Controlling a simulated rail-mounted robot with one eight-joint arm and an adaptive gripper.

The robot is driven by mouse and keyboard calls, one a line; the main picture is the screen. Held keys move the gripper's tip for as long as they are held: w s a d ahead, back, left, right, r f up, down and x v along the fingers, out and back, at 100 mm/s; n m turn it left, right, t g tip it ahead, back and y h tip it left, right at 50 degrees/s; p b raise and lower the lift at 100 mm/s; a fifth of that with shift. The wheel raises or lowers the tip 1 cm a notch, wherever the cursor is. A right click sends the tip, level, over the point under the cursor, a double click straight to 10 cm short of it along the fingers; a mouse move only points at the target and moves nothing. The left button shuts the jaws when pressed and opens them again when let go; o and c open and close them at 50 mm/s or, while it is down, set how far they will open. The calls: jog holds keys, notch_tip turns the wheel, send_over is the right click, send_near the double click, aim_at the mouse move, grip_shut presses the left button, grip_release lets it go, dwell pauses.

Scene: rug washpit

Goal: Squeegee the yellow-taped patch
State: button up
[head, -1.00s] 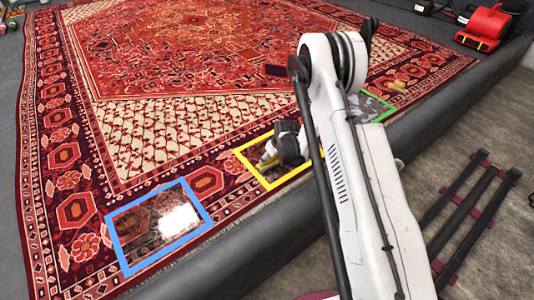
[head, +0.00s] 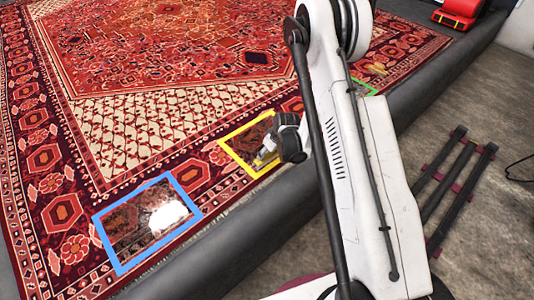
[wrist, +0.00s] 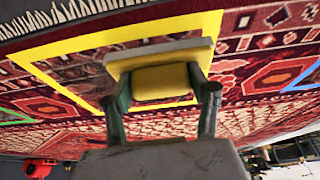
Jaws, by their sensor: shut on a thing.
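The yellow-taped patch (head: 228,154) is a rectangle of tape on the red patterned rug, near its front edge. Its right part is hidden behind my gripper and arm in the head view. My gripper (head: 265,157) is over the patch's near side, shut on the squeegee. In the wrist view, the squeegee (wrist: 160,82) has a yellow body and a pale, wide head, held between two dark green fingers. Its head overlaps the yellow tape (wrist: 70,45) in this view. I cannot tell whether it touches the rug.
A blue-taped patch (head: 187,188) with a bright glare lies left. A green-taped patch (head: 370,88) is partly hidden behind my arm. A dark raised kerb (head: 255,225) runs along the rug's front. A dark rack (head: 455,185) and a red machine (head: 458,12) are at right.

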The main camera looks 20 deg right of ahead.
jog(key=shift+r+p, duration=0.8)
jog(key=shift+r, duration=1.5)
